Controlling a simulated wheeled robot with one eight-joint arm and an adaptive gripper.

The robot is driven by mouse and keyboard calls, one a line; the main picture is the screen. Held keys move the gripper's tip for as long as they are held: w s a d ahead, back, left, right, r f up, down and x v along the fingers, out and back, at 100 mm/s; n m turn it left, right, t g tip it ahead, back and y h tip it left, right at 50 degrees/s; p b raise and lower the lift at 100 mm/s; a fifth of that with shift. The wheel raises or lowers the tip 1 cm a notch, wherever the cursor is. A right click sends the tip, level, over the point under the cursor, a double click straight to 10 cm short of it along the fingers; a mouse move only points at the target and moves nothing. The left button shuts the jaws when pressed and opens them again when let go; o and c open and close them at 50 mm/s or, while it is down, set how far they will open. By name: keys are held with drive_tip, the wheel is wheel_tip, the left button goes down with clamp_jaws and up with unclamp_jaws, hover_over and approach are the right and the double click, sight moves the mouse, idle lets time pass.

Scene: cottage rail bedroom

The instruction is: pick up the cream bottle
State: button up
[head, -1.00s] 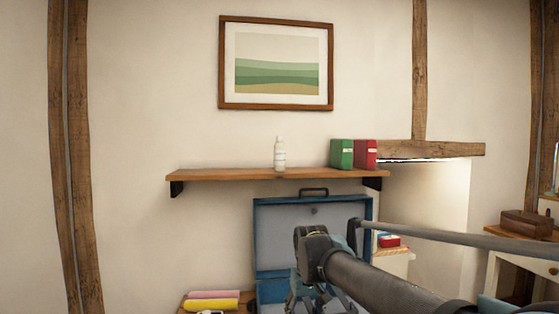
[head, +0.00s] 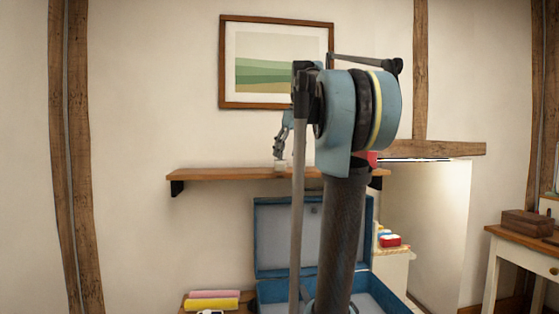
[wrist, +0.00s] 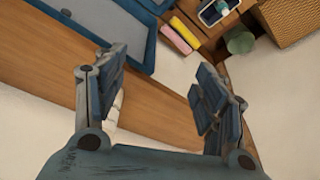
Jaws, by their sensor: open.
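The cream bottle (head: 280,166) stands on the wooden wall shelf (head: 225,174). In the head view only its lower part shows below my gripper (head: 281,145), which hangs at the bottle and hides its upper part. In the wrist view my gripper (wrist: 160,88) is open, with its fingers spread wide. A pale piece, apparently the bottle (wrist: 117,112), shows beside the left finger and is partly hidden by it. The space midway between the fingers looks empty. I cannot tell whether the finger touches the bottle.
My arm hides most of the shelf's right part; a bit of the red box (head: 372,158) shows there. An open blue suitcase (head: 285,235) stands below the shelf. Yellow and pink rolls (head: 213,299) lie at lower left. A framed picture (head: 250,60) hangs above.

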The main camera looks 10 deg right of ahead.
drive_tip(key=w+d+r+n+y, duration=0.1)
drive_tip(key=w+d+r+n, duration=0.2)
drive_tip(key=w+r, duration=1.1)
drive_tip(key=x, duration=0.6)
drive_tip(key=s+a+x, duration=0.1)
drive_tip(key=x, duration=0.2)
drive_tip(key=shift+w+a+f, duration=0.1)
drive_tip(key=shift+f, duration=0.25)
drive_tip(key=shift+x, duration=2.65)
drive_tip(key=shift+w, duration=0.2)
drive_tip(key=c, duration=1.3)
